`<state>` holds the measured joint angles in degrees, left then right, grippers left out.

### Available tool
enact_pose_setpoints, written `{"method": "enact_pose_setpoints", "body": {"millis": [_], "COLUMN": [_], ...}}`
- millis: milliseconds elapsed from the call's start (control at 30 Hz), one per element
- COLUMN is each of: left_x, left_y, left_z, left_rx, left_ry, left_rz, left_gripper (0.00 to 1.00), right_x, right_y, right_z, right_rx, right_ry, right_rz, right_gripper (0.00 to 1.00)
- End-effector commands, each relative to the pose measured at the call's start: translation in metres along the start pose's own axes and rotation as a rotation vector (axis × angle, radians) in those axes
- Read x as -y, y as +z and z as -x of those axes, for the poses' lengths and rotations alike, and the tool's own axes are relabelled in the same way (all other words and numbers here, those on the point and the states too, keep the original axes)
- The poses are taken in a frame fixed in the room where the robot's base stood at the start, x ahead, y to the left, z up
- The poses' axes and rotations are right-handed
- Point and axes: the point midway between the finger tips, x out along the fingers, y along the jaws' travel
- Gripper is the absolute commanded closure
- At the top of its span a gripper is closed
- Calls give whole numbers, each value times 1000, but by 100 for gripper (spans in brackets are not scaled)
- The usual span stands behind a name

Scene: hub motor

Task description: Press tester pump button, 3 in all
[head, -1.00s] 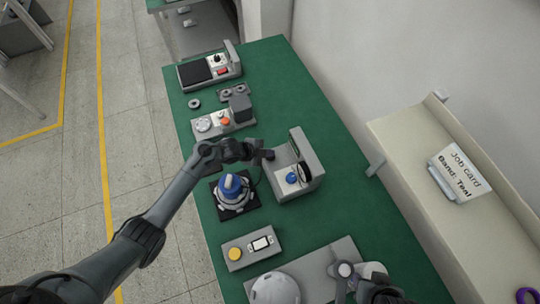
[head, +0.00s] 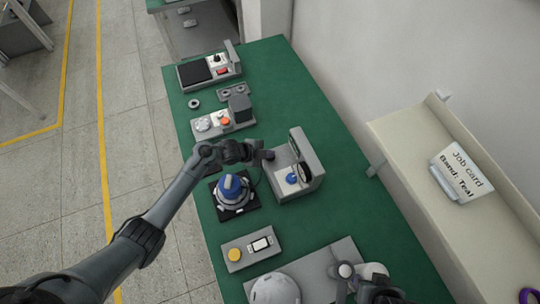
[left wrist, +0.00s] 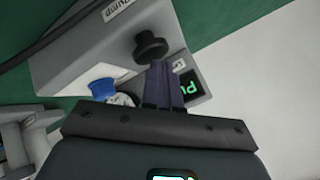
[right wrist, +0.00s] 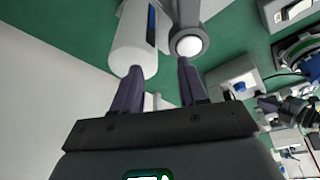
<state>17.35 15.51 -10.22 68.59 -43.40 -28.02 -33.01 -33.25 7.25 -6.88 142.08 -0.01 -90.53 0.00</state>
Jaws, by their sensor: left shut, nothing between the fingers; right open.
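The grey tester (head: 307,160) stands on the green bench, right of my left gripper (head: 262,156). Its blue knob (head: 291,178) shows in the head view and in the left wrist view (left wrist: 102,88). In the left wrist view, the black round pump button (left wrist: 151,47) stands on the tester beside a "Pump" label (left wrist: 118,8). My left gripper (left wrist: 162,68) is shut and empty, its tips close to the button; I cannot tell whether they touch. A display with green characters (left wrist: 188,88) is partly hidden behind the fingers. My right gripper (right wrist: 160,72) is open and empty.
A hub motor with a blue top (head: 231,188) sits left of the tester. A box with a yellow button (head: 234,254) and a grey plate (head: 320,270) lie nearer. A white cylinder (right wrist: 135,40) is just beyond my right fingers. A shelf with a job card (head: 460,172) is at right.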

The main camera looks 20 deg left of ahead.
Motion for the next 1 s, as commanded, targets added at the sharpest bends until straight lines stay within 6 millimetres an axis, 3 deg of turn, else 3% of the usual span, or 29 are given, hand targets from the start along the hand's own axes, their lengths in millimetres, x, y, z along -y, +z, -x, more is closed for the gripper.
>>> {"method": "enact_pose_setpoints", "body": {"millis": [1000], "left_x": [-7], "left_y": [8], "left_z": [-9], "left_rx": [2], "left_ry": [1], "left_rz": [1], "left_gripper": [100], "right_x": [2], "right_y": [2], "right_z": [-10], "right_rx": [-2], "right_ry": [-7], "right_rz": [-9], "right_gripper": [57]}}
